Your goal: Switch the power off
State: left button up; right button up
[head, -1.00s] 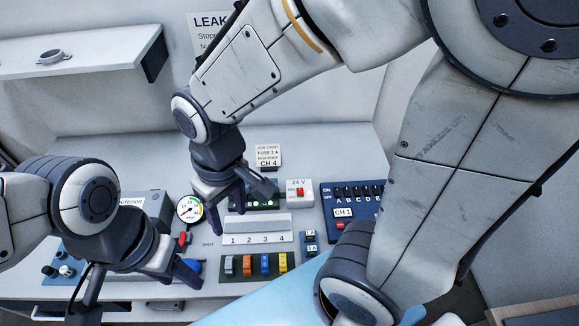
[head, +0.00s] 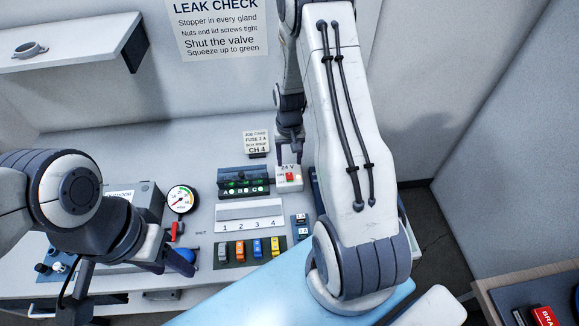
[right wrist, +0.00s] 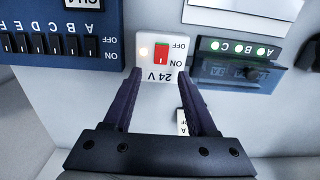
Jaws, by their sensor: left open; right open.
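A white 24 V power box (head: 285,185) with a red rocker switch (head: 290,177) stands on the bench. In the right wrist view the red rocker (right wrist: 160,53) sits between OFF and ON labels, with a small warm light (right wrist: 143,52) lit beside it. My right gripper (head: 289,153) is open and empty, pointing down at the box. In the wrist view its fingertips (right wrist: 158,80) lie either side of the box's lower part; contact cannot be told.
A dark block with green lights (head: 243,180) stands left of the box. A blue switch panel (right wrist: 62,42) is on its other side, mostly behind my right arm in the head view.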

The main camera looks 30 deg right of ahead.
aim_at(289, 174)
jog(key=shift+f+p, duration=0.4)
jog(key=shift+f, duration=2.25)
